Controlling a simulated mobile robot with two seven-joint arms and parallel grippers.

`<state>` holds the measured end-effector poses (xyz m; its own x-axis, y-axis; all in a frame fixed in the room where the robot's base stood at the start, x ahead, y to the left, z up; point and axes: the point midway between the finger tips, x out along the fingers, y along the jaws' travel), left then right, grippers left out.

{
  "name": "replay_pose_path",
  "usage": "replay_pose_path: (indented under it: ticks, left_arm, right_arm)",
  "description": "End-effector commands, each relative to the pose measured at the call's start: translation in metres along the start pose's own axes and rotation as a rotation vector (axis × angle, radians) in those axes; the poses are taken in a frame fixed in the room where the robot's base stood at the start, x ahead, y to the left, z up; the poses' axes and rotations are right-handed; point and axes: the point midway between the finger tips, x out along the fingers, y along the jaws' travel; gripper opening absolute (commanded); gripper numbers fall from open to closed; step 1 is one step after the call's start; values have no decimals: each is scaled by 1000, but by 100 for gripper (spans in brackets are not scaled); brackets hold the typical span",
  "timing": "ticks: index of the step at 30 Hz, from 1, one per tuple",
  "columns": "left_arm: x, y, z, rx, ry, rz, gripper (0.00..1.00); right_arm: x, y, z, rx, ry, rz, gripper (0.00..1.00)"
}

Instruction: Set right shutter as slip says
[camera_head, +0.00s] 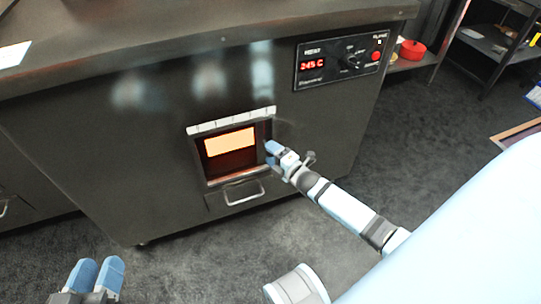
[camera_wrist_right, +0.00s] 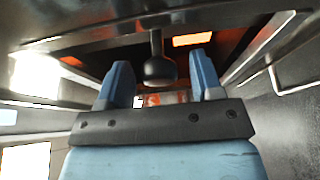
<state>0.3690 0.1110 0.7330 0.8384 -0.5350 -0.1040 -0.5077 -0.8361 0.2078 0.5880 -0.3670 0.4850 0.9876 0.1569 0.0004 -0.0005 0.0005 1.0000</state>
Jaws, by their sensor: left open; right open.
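The tandoor front has a square opening (camera_head: 238,170) with an orange glow inside and a pale lip along its top edge. My right gripper (camera_head: 272,152) reaches in at the opening's right edge. In the right wrist view its open blue fingers (camera_wrist_right: 162,72) stand on either side of a dark rounded knob (camera_wrist_right: 158,70) on a stem; I cannot tell whether they touch it. Which part is the right shutter is unclear. A white paper (camera_head: 13,55), possibly the slip, lies on the counter at the far left; its text is unreadable. My left gripper (camera_head: 97,272) is open and empty above the floor.
A control panel (camera_head: 341,59) reading 245 C is above and right of the opening. A drawer-like handle (camera_head: 243,193) sits just below the opening. A shelf with a red pot (camera_head: 412,50) stands at the back right. The grey floor in front is clear.

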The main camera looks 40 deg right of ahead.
Motion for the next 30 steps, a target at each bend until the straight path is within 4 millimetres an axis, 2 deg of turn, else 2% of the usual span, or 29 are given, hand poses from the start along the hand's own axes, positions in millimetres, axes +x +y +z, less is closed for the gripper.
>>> replay_pose_path:
  ticks: [3,11,14,19,23,30]
  left_arm:
    - [0,0,3,0,-10,2,43]
    - [0,0,3,0,-13,2,43]
    - [0,0,4,0,-13,2,43]
    - [0,0,4,1,-13,2,43]
    - [0,0,2,1,-13,2,43]
    - [-2,3,-20,-2,57,-7,43]
  right_arm:
    - [6,0,0,0,-1,0,60]
    - [8,0,0,1,-1,-1,60]
    - [7,0,0,1,-1,-1,42]
    - [7,0,0,1,-1,-1,3]
    - [8,1,-2,1,-1,0,0]
    - [22,3,-36,6,0,0,0]
